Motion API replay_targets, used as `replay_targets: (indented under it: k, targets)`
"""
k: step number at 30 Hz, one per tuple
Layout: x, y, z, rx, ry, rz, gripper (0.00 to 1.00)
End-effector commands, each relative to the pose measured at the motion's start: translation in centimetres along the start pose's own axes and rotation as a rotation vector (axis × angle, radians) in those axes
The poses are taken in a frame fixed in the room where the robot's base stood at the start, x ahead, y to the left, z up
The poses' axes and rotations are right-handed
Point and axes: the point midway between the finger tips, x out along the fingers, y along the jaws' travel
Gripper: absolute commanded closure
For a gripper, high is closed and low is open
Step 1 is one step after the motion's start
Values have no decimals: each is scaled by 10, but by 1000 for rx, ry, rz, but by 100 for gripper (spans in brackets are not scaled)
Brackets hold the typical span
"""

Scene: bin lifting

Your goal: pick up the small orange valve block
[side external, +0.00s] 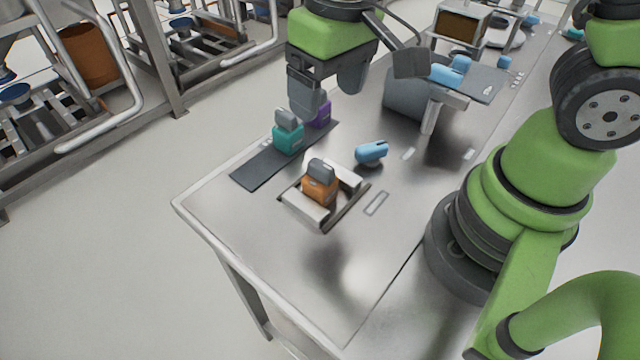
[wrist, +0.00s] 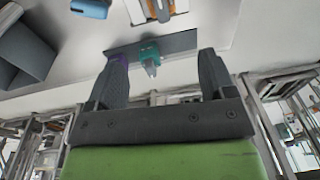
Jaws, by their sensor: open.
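The orange valve block (side external: 320,187) with a grey top stands upright in a small metal holder (side external: 305,208) on the steel table. In the wrist view the orange block (wrist: 160,10) shows at the top edge, partly cut off. My gripper (side external: 328,108) is open and empty, raised above the table near the purple and teal blocks, behind the orange block in the side view. In the wrist view its two dark fingers (wrist: 162,75) point up, with the teal block seen between them. I cannot tell how high the fingertips are.
A teal block (side external: 288,138) and a purple block (side external: 320,115) stand on a dark strip (side external: 255,170). A blue part (side external: 371,152) lies right of the holder. A grey bin (side external: 405,98) stands farther back. The table's front is clear.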

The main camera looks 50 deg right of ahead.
Motion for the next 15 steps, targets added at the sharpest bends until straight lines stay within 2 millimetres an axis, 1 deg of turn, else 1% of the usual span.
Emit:
replay_targets:
  k: [1,3,8,15]
  targets:
    - [15,-3,0,-23,-35,16,23]
    - [28,-6,0,-45,-63,31,23]
    - [46,-9,0,-69,-92,48,23]
    - [80,-7,4,-70,-97,49,23]
